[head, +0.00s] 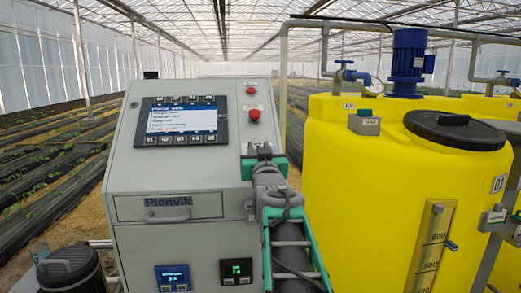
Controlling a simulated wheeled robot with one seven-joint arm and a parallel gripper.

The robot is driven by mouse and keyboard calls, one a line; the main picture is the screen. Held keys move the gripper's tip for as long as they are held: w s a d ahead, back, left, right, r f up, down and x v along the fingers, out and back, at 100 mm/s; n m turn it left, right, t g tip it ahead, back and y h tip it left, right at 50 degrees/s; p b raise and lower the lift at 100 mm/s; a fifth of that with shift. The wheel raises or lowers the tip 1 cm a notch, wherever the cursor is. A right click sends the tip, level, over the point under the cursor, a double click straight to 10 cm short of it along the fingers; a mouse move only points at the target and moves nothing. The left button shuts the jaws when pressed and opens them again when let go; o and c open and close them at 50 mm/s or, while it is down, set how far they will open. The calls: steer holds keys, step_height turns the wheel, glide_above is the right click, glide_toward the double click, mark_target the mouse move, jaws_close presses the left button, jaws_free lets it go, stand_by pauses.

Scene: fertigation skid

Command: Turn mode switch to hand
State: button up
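The grey control cabinet (200,240) stands in the middle of the head view, with a screen (182,121) on its sloped top panel. Two red round controls (255,114) sit at the right of that panel. My gripper (264,150) is in front of the panel's right side, just below the red controls. My arm reaches up to it from the bottom of the picture. I cannot make out the mode switch; my gripper and arm cover that part of the panel. The fingers are too small and dark to tell open from shut or whether they touch anything.
A large yellow tank (345,190) with a black lid (455,130) and a blue motor (408,62) stands close on the right. A drawer labelled Plenvik (168,206) and small displays (173,277) are on the cabinet front. A dark ribbed motor (70,270) stands at lower left.

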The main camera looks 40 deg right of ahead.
steer(key=b+v, duration=0.1)
steer(key=v, duration=0.7)
steer(key=shift+b, duration=0.35)
